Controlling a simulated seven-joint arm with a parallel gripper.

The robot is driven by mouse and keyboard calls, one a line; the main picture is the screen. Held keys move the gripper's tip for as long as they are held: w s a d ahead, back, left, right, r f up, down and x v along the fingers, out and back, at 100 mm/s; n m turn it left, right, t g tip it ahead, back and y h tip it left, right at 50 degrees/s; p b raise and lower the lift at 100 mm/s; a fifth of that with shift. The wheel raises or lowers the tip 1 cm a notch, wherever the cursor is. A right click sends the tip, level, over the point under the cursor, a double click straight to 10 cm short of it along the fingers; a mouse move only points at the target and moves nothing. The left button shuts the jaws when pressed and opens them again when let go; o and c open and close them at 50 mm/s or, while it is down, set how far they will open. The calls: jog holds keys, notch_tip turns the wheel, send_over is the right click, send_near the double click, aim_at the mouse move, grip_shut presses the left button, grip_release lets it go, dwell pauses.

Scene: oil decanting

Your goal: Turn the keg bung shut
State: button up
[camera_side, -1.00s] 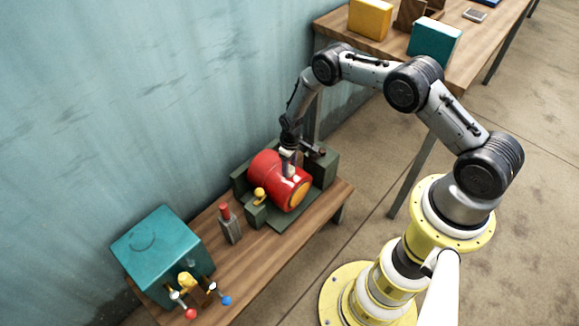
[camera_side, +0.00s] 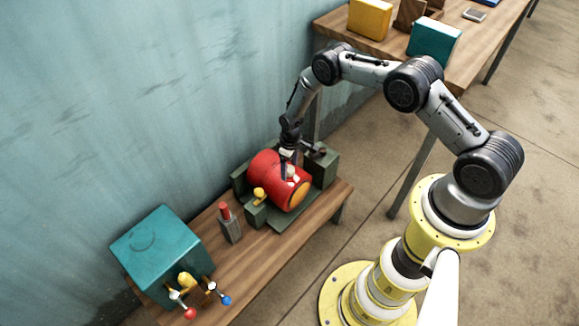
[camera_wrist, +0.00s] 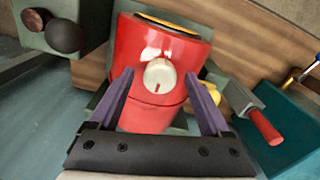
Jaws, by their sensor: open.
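The red keg (camera_side: 265,172) lies on its side in a dark green cradle on the low wooden bench, with its orange end facing the front right. The keg (camera_wrist: 147,115) fills the middle of the wrist view. Its bung is a round cream knob (camera_wrist: 160,76) with a short red mark pointing toward the gripper side. My gripper (camera_wrist: 165,85) is open, one finger on each side of the bung, with visible gaps. In the side view my gripper (camera_side: 289,170) is over the top of the keg and partly hides the bung.
A grey block with a red handle (camera_side: 229,224) stands left of the cradle. A teal box (camera_side: 160,250) with red and blue knobbed levers is at the bench's left end. A yellow knob (camera_side: 259,194) sits before the keg. A dark round knob (camera_wrist: 66,35) is on the green block beside it.

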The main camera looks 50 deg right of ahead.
aim_at(291, 168)
notch_tip(291, 168, up, 14)
jog(key=shift+s+d, duration=0.15)
dwell(0.5)
